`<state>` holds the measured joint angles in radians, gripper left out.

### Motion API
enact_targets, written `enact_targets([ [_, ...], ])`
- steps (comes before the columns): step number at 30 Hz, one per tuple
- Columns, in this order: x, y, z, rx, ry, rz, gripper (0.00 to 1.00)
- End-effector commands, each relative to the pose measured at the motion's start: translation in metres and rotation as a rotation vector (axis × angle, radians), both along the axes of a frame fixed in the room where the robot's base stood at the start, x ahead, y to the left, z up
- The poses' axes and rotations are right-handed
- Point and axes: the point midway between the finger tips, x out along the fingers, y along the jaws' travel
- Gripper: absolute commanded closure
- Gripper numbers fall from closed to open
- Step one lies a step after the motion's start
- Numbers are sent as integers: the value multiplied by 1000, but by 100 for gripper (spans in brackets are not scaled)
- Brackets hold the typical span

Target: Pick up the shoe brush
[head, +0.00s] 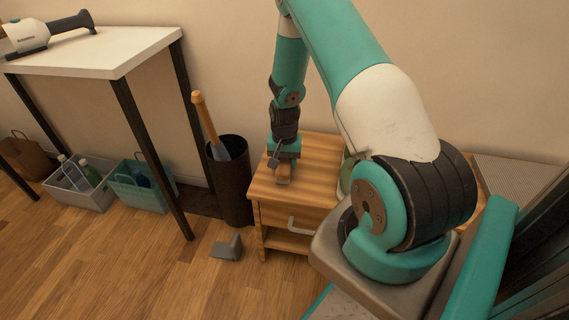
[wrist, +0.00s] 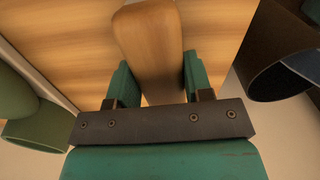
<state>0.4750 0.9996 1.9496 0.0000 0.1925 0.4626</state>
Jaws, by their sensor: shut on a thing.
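The shoe brush (wrist: 148,40) has a light wooden back with rounded ends and lies between the two teal fingers in the wrist view. My gripper (wrist: 158,84) is shut on it. In the head view my gripper (head: 284,160) points down over the top of the small wooden cabinet (head: 318,165), near its left front. The brush shows there as a small brown piece (head: 284,180) under the fingers. Its bristles are hidden, and I cannot tell whether it touches the cabinet top.
A dark bin (head: 231,190) with a wooden-handled item stands left of the cabinet. A green round object (head: 346,178) is partly hidden behind my arm. A white table (head: 95,50) stands at left with baskets below. A grey angled piece (head: 227,248) lies on the floor.

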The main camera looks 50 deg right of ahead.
Motion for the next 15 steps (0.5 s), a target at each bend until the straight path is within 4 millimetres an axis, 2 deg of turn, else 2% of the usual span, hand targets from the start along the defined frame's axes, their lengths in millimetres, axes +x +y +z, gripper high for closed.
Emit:
enact_targets([
  [5,1,0,16,-1,-2,0,78],
  [8,1,0,33,-1,-3,0,78],
  [15,1,-1,103,-3,-6,0,78],
])
